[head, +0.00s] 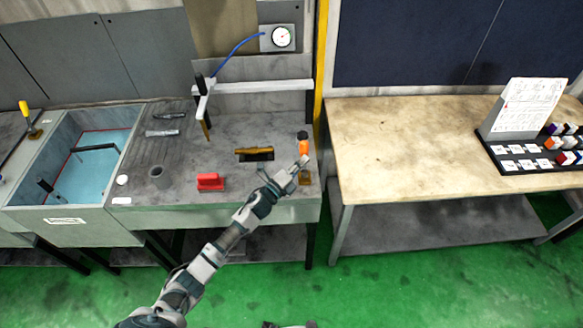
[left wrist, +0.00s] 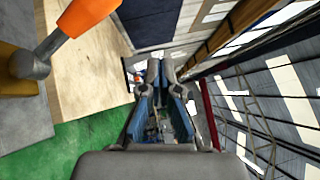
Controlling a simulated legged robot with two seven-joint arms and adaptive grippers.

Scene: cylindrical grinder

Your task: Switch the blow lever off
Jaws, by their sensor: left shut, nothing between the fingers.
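A lever with an orange handle (head: 303,147) stands at the right end of the grey machine bench, on a small brass-coloured base (head: 305,179). In the left wrist view its orange handle (left wrist: 88,14) is at the upper left, on a tilted grey shaft (left wrist: 45,52). My left gripper (head: 302,163) is shut and empty. In the head view it overlaps the lever just below the handle. In the left wrist view its fingertips (left wrist: 163,66) are to the right of the handle, apart from it. My right gripper is not in view.
A red block (head: 210,181) and a brass-coloured part (head: 254,152) are on the bench. A yellow-handled lever (head: 27,112) stands far left beside a blue basin (head: 85,150). A mostly bare wooden table (head: 430,140) is to the right, with a sign and cubes.

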